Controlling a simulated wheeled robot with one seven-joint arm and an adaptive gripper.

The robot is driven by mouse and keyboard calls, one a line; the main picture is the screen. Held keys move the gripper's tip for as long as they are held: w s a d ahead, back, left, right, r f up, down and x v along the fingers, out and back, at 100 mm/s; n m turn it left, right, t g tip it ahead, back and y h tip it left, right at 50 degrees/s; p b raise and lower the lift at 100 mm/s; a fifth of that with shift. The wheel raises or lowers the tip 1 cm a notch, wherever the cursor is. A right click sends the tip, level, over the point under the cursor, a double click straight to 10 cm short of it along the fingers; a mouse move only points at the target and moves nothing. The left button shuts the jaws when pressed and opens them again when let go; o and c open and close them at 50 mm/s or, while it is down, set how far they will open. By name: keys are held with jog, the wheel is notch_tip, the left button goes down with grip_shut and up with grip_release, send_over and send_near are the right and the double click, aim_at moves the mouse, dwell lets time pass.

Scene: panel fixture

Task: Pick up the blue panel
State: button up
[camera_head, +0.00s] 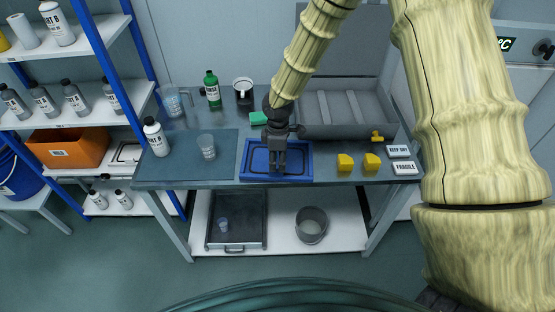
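The blue panel (253,172) lies flat near the front edge of the workbench, a rectangular piece with a dark line running inside its rim. My gripper (275,168) points down over the middle of the panel and hides part of it. The fingertips are at or just above the panel's surface; I cannot tell whether they touch it. The fingers are small and dark here, so I cannot tell how wide they are apart.
Left of the panel stand a clear cup (206,147) and a white bottle (156,137). A grey open case (345,130) stands behind right. Yellow pieces (345,162) lie to the right.

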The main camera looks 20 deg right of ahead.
jog(key=shift+s+a+f+p, duration=0.15)
jog(key=shift+a+f+p, duration=0.05)
jog(key=shift+f+p, duration=0.45)
jog(key=f, duration=0.1)
jog(key=f+p, duration=0.1)
jog(key=shift+s+a+f, duration=0.1)
jog(key=shift+a+f, duration=0.1)
jog(key=shift+f, duration=0.8)
jog(key=shift+c, duration=0.3)
grip_shut()
